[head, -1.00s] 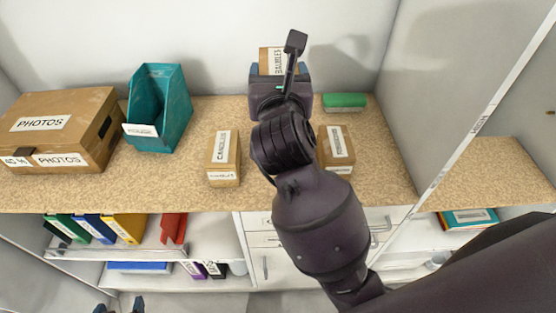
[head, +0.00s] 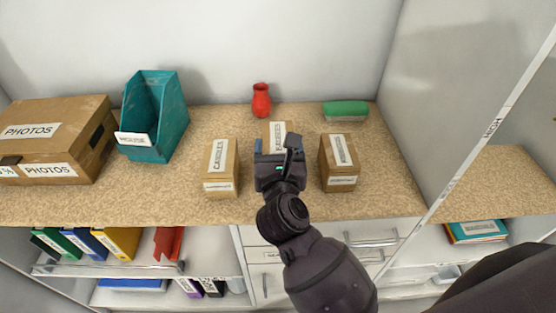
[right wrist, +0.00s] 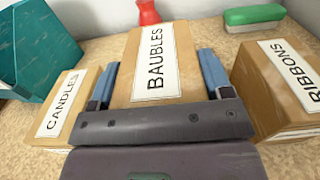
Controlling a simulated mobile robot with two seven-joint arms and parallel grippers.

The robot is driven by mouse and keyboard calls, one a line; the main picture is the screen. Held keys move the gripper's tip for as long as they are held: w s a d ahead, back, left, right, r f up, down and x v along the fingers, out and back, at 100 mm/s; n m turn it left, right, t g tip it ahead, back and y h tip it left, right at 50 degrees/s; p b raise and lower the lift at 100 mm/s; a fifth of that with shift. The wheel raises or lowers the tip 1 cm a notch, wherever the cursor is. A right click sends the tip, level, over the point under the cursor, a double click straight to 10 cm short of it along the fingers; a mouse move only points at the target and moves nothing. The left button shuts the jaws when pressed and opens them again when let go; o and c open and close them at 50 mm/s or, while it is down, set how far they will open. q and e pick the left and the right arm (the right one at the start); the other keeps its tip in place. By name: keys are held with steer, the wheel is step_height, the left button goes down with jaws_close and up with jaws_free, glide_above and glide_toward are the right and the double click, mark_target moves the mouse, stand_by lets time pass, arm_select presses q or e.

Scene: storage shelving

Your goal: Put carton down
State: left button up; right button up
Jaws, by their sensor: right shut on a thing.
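The baubles carton (right wrist: 155,58) is a brown box with a white "BAUBLES" label, between the two blue fingers of my right gripper (right wrist: 158,78) in the right wrist view. My right gripper (head: 279,147) is shut on it. In the head view, the carton (head: 268,130) is mostly hidden behind the gripper, between the candles carton (head: 221,168) and the ribbons carton (head: 338,162). I cannot tell whether its base touches the counter (head: 195,202). My left gripper is not in view.
A teal magazine holder (head: 160,110) and a large photos box (head: 60,130) stand to the left. A red vase (head: 261,100) is behind the held carton, and a green-topped brush or eraser (head: 345,110) is at the back right. A grey partition (head: 450,80) bounds the right side.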

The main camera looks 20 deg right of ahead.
step_height(320, 180, down, 3)
steer(key=shift+r+b, duration=0.1)
steer(key=shift+b, duration=0.25)
steer(key=shift+f, duration=0.3)
steer(key=shift+f, duration=0.15)
steer(key=o, duration=1.1)
